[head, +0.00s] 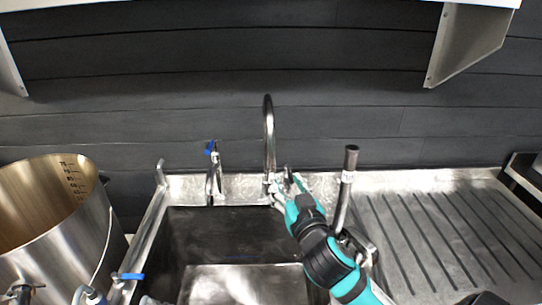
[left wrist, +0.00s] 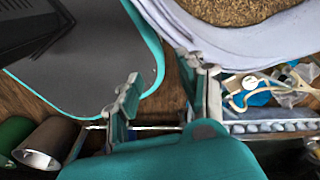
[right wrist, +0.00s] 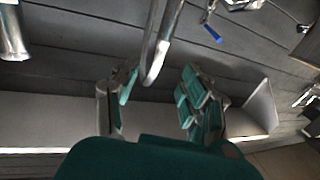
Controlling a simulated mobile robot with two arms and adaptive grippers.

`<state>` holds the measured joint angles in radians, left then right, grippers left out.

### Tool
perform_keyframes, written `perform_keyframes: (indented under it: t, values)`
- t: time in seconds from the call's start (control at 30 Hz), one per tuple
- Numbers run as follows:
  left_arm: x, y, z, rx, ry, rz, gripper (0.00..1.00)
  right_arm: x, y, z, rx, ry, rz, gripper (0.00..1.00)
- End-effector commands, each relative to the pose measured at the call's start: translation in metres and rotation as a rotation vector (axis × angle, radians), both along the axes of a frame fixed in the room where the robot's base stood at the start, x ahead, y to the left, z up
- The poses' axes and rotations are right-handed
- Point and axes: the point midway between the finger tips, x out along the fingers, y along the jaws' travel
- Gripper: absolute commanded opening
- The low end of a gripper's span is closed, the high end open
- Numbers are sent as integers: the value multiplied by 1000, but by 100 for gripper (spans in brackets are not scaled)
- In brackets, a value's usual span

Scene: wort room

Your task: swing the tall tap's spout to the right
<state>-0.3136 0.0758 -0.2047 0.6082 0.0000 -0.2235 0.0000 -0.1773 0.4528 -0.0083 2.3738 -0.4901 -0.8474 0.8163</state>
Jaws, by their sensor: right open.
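The tall tap (head: 268,140) is a chrome gooseneck at the back of the sink, its spout pointing roughly toward me. My right gripper (head: 281,183) is open just right of the tap's lower pipe. In the right wrist view, where the scene is upside down, the curved pipe of the tall tap (right wrist: 152,72) shows between the two spread fingers of the right gripper (right wrist: 158,98). I cannot tell whether they touch it. My left gripper (left wrist: 163,98) shows only in the left wrist view, fingers apart and nothing between them.
A short tap with a blue lever (head: 211,165) stands left of the tall tap. An upright pipe with a dark end (head: 349,165) stands right of my right gripper. A steel kettle (head: 95,225) is at the left. A ribbed drainboard (head: 430,225) lies clear at the right.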

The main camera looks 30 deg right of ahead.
Motion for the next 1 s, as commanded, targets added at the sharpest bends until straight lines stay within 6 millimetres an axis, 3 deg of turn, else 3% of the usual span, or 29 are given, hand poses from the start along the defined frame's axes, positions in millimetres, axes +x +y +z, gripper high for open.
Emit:
perform_keyframes:
  t: [0.17,0.4,0.5,0.7,1.0]
  values:
    - [-1,0,17,0,-1,0,40,39,-13,7,-3,-3,-1,46]
    - [30,0,32,-4,-47,3,40,85,-27,6,-3,-2,0,46]
    - [32,1,36,-3,-52,4,40,99,-31,5,-3,-1,0,46]
    - [24,3,38,2,-37,5,40,113,-36,3,-1,-2,1,46]
    - [15,4,37,4,-23,4,40,115,-36,2,0,-1,1,46]
